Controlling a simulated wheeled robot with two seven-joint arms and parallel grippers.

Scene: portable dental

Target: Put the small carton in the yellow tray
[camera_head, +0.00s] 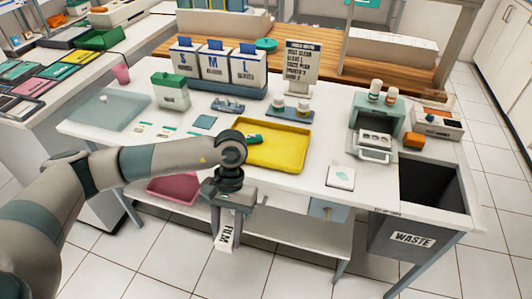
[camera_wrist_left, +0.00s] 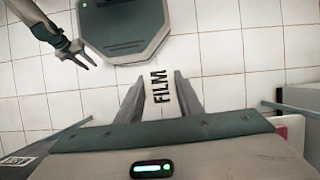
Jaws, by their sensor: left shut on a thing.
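The small carton (camera_head: 227,233), white with FILM on its face, hangs from my left gripper (camera_head: 229,215). That gripper is shut on it in front of the table's near edge, left of and nearer than the yellow tray. In the left wrist view the carton (camera_wrist_left: 158,82) sits between the two grey fingers (camera_wrist_left: 160,100) above the floor.
A pink bin (camera_head: 173,190) is below the table edge, left of my gripper. Behind the yellow tray stand bottle holders (camera_head: 291,110) and glove boxes (camera_head: 213,65). A white pad (camera_head: 341,177) and waste bin (camera_head: 408,237) are to the right.

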